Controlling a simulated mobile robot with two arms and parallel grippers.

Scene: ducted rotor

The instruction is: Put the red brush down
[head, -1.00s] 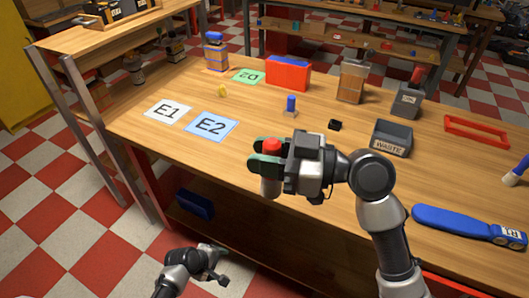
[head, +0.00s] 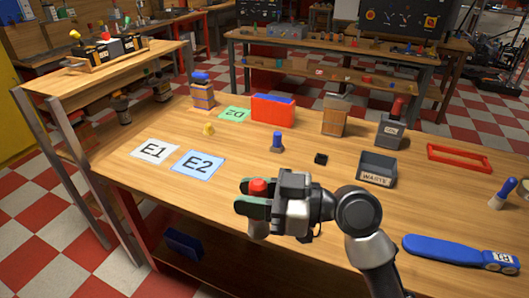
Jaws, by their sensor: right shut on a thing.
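My right gripper (head: 252,207) is shut on the red brush (head: 258,187). The brush's red top shows above the fingers and its pale lower part shows below them. It looks roughly upright and is held over the front part of the wooden table (head: 130,190), by its near edge. The fingers hide the middle of the brush. My left gripper is out of view.
A white E1 mat (head: 154,152), a blue E2 mat (head: 198,163) and a green D2 mat (head: 234,114) lie on the table. Bare wood lies between.

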